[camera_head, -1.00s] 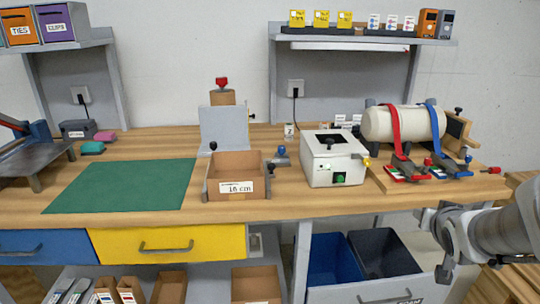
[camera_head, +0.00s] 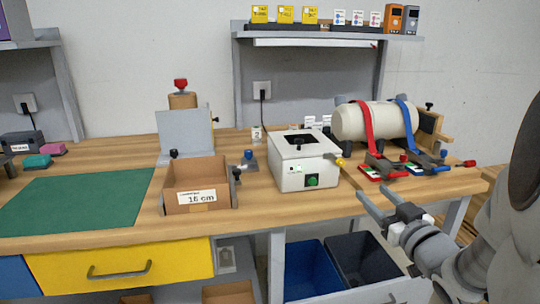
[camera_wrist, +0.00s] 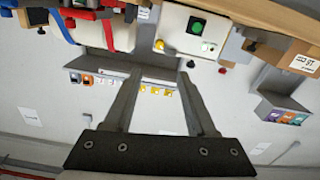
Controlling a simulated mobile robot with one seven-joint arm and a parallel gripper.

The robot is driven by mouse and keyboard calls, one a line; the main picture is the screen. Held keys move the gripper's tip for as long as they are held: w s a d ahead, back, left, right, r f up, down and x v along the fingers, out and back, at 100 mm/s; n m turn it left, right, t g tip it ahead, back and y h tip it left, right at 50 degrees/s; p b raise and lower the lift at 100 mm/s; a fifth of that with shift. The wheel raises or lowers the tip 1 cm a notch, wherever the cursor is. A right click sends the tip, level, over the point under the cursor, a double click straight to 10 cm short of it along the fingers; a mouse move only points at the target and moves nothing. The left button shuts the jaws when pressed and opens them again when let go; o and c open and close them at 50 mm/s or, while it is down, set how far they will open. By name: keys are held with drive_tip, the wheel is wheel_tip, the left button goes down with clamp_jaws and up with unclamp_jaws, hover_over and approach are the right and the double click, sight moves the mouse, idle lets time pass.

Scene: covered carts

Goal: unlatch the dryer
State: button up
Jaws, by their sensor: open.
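The white box (camera_head: 303,165), which I take to be the dryer, stands on the bench with a dark window in its lid and a green button (camera_head: 311,181) on its front. A small yellow-tipped part (camera_head: 340,162) sticks out at its right side; it looks like a latch, but I cannot tell its state. In the upside-down wrist view, the dryer (camera_wrist: 172,28) shows its green button and yellow part ahead of the fingers. My gripper (camera_head: 374,191) is open and empty, in front of the bench edge, right of and below the dryer, not touching it.
A cardboard box (camera_head: 197,187) marked 16 cm sits left, beside a green mat (camera_head: 75,202). Blue and dark bins (camera_head: 310,268) are below the bench.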

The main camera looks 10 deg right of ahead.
sight(342, 163)
drive_tip(key=w, duration=1.6)
drive_tip(key=shift+a+b, duration=0.3)
drive_tip(key=shift+b, duration=0.1)
drive_tip(key=shift+c, duration=0.4)
